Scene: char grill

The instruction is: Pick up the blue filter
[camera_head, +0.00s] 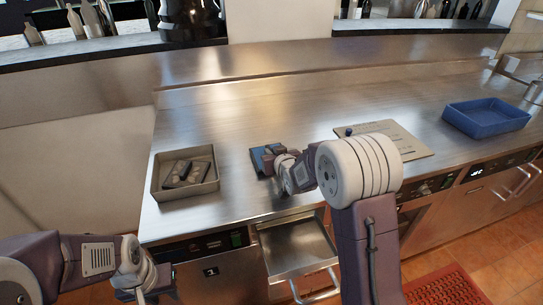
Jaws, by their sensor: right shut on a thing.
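The blue filter (257,160) is a small flat blue piece at the middle of the steel counter, left of my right arm's wrist. My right gripper (272,155) is shut on it at or just above the counter. The gripper's fingers and wrist hide part of the filter, and I cannot tell whether it touches the steel. My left gripper (157,284) is low at the front left, before the counter's front and away from the filter. Its fingers are too small and turned to show whether they are open.
A grey-beige tray (156,184) with dark pieces stands on the counter's left. A blue tray (487,128) stands at the right. A beige board (410,140) with a small dark knob lies behind my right arm. An open drawer (300,250) juts from the front.

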